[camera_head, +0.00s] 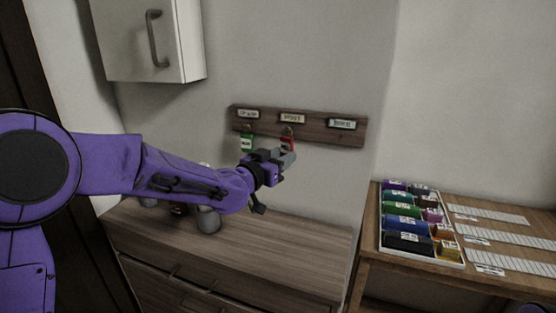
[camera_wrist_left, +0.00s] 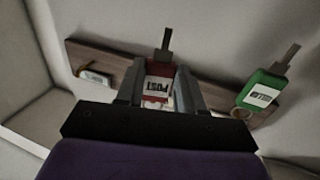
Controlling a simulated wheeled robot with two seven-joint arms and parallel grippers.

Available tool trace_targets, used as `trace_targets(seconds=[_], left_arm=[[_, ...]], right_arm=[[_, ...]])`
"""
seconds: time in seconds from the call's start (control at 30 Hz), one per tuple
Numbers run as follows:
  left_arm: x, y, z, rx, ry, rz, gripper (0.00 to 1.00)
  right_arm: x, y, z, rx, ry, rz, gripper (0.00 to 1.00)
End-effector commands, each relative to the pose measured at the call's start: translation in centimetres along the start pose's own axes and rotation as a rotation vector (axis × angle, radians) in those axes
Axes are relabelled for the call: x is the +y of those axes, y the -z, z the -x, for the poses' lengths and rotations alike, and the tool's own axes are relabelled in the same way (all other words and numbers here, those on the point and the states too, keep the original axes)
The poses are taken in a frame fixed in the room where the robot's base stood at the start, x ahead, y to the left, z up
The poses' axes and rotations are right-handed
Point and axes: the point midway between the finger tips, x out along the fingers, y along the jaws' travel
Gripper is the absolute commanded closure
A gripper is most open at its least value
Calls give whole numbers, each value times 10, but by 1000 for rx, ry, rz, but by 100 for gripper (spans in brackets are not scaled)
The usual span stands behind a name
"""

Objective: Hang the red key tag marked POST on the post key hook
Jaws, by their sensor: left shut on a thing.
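The red key tag (camera_head: 287,143) is at the hook board, below the middle label, POST (camera_head: 292,118). In the left wrist view the red tag (camera_wrist_left: 158,90) sits between my gripper fingers, with its white POST label showing. My left gripper (camera_head: 288,157) is shut on the red tag, in front of the wooden board (camera_head: 265,127). A grey key part (camera_wrist_left: 167,40) sticks out past the red tag. I cannot tell whether the tag's ring is on the hook. My right gripper is not in view.
A green tag (camera_head: 247,142) hangs on the left hook, close to my left gripper. A white wall cabinet (camera_head: 150,40) is above left. A wooden dresser (camera_head: 290,240) stands below, with grey vessels (camera_head: 208,218) on it. A tray of coloured items (camera_head: 462,262) sits on the right table.

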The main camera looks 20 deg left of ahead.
Motion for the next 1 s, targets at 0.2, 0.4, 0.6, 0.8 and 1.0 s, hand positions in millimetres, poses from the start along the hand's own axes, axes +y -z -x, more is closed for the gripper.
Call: trace_targets(seconds=[0.2,0.4,0.6,0.8,1.0], left_arm=[[-4,-3,-15,0,0,-1,92],[-6,-10,-23,0,-1,-1,92],[-7,-13,-26,0,-1,-1,92],[-7,-13,-26,0,0,-1,92],[-7,-13,-26,0,0,-1,92]], right_arm=[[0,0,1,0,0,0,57],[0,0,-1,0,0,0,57],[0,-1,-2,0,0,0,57],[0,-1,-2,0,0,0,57],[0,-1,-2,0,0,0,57]])
